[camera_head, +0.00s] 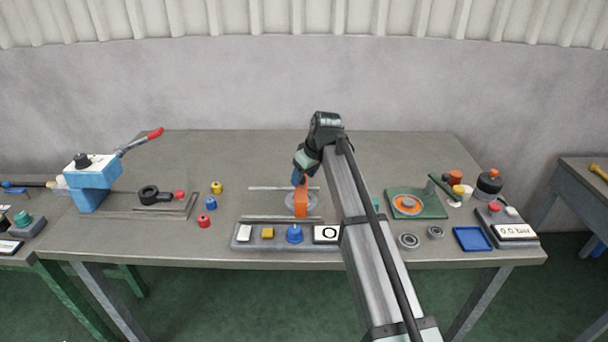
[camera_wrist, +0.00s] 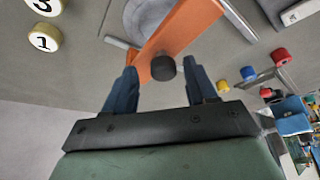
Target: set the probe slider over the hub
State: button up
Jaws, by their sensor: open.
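The orange probe slider (camera_head: 301,201) stands between two rails in the middle of the table. It also shows in the wrist view (camera_wrist: 187,28), with a dark round knob (camera_wrist: 164,68) on its near face. A grey disc, which looks like the hub (camera_head: 290,203), lies between the rails and is partly hidden by the slider; it also shows in the wrist view (camera_wrist: 143,14). My gripper (camera_head: 299,180) is at the slider's upper far end. In the wrist view my gripper (camera_wrist: 161,76) is open, with one finger on each side of the knob and gaps showing.
A panel (camera_head: 274,245) with buttons, a blue knob and a display stands in front of the rails. Red, blue and yellow pieces (camera_head: 211,203) and a blue press (camera_head: 92,185) are to the left. A green plate (camera_head: 432,208), bearings and a blue tray (camera_head: 472,239) are to the right.

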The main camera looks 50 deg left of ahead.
jog(key=shift+r, duration=0.1)
jog(key=v, duration=1.3)
jog(key=shift+d+r, duration=0.2)
jog(key=shift+r, duration=0.05)
